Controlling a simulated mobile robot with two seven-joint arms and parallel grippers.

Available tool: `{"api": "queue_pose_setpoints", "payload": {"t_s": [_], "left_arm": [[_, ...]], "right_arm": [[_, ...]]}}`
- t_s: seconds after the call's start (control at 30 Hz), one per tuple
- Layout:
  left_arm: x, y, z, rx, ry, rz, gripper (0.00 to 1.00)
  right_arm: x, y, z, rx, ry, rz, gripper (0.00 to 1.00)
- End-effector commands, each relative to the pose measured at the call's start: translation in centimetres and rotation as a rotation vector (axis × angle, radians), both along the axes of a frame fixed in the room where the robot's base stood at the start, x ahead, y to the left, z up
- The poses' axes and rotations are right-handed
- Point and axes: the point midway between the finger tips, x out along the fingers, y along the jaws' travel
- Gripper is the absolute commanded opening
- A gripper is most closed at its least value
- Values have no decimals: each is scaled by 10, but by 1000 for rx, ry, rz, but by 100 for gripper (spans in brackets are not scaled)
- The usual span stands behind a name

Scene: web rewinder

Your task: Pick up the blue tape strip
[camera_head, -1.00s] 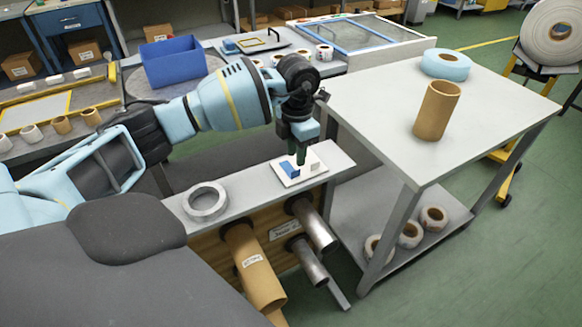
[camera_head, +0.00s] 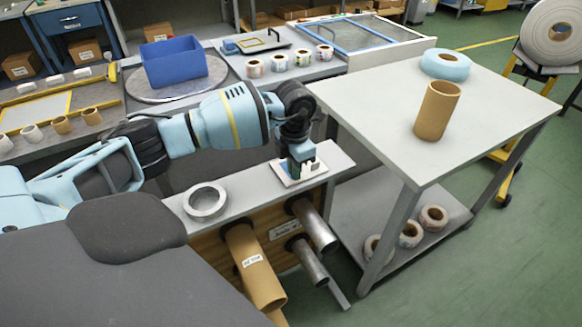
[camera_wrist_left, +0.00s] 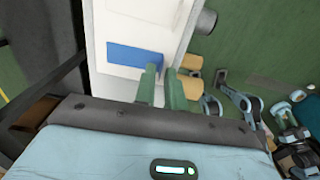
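The blue tape strip (camera_wrist_left: 128,53) lies on a small white plate in the left wrist view. In the head view the white plate (camera_head: 312,174) sits on the end of a narrow grey ledge, and the strip is mostly hidden by my gripper. My left gripper (camera_head: 298,172) is low over that plate, pointing down. In the left wrist view its two green fingers (camera_wrist_left: 161,72) stand a little apart with a narrow gap, beside the strip's right end. I see nothing held between them. Whether a finger touches the strip is unclear. My right gripper is in neither view.
A metal ring (camera_head: 205,203) lies on the same grey ledge (camera_head: 245,186). Rollers (camera_head: 315,228) stick out below it. A grey cart (camera_head: 385,110) stands close on the right, bearing a cardboard tube (camera_head: 437,110) and a blue-white roll (camera_head: 446,64). A blue bin (camera_head: 174,65) stands behind.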

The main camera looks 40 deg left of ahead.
Motion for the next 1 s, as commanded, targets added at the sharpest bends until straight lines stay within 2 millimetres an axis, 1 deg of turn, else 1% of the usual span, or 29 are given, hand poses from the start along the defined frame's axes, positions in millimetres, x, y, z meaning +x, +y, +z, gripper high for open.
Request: {"api": "queue_pose_setpoints", "payload": {"t_s": [0.03, 0.07, 0.1, 0.5, 0.63, 0.77, 0.93, 0.97, 1.0], "left_arm": [[0, 0, 0, 0, 0, 0, 5], [0, 0, 0, 0, 0, 0, 1], [0, 0, 0, 0, 0, 0, 0], [0, 0, 1, 0, -1, 0, 0], [0, 0, 4, -1, -2, 0, 0], [1, 0, 14, 0, -3, 0, 0], [1, 0, 35, -1, -4, 1, 0], [0, -1, 39, -1, -4, -1, 0], [-4, -9, 37, 0, 0, -5, 0]], "right_arm": [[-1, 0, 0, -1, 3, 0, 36], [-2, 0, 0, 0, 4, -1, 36], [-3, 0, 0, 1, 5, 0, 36], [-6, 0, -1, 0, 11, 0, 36], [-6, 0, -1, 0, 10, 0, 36], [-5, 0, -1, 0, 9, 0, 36], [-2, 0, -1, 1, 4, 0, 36], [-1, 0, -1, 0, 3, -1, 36], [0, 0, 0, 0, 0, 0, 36]]}}
